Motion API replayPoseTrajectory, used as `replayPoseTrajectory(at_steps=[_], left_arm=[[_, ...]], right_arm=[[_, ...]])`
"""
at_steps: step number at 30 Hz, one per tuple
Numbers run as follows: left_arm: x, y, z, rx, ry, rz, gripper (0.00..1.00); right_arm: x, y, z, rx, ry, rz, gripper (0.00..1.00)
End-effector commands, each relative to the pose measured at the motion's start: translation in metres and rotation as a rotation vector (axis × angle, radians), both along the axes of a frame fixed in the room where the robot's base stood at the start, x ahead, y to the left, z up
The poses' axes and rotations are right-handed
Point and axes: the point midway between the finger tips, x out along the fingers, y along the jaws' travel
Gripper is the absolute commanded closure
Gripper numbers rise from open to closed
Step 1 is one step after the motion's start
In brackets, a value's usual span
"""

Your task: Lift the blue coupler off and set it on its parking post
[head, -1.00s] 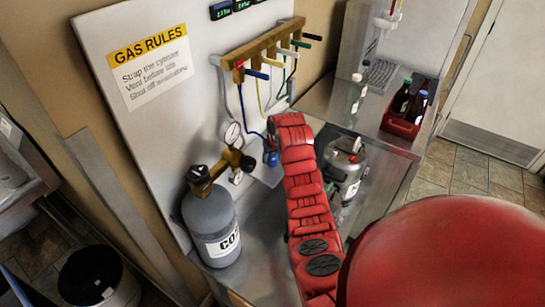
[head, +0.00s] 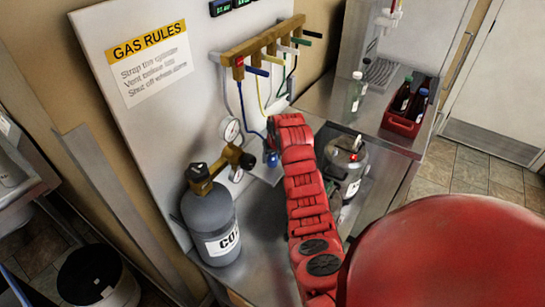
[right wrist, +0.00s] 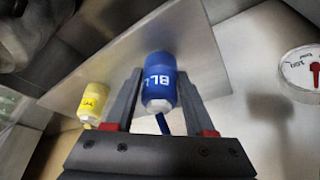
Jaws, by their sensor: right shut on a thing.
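The blue coupler (right wrist: 159,82), with white lettering, sits between the fingers of my right gripper (right wrist: 158,92), which is shut on it. In the right wrist view its far end meets or lies in front of a flat grey plate (right wrist: 110,68); I cannot tell if they touch. In the head view the blue coupler (head: 271,159) shows as a small blue spot left of my red right arm, at the end of a blue hose (head: 243,108). My right fingers are mostly hidden there. I cannot make out the parking post. My left gripper is not in view.
A yellow coupler (right wrist: 94,104) is close beside my left-hand finger. A pressure gauge (right wrist: 302,72) is at right. A grey gas cylinder (head: 210,222) stands left of my arm, and a steel keg (head: 350,183) right of it. A valve manifold (head: 262,42) hangs above.

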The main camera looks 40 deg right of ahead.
Motion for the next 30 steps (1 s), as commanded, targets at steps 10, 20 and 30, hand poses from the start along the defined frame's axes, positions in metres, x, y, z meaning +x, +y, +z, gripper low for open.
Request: replayPoseTrajectory(at_steps=[10,20,30], left_arm=[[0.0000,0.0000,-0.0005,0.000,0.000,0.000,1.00],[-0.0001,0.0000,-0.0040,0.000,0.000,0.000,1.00],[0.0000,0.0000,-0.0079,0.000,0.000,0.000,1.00]], right_arm=[[0.0000,-0.0002,-0.0005,0.000,0.000,0.000,1.00],[0.0000,-0.0001,-0.0043,0.000,0.000,0.000,1.00],[0.0001,-0.0002,-0.0087,0.000,0.000,0.000,1.00]])
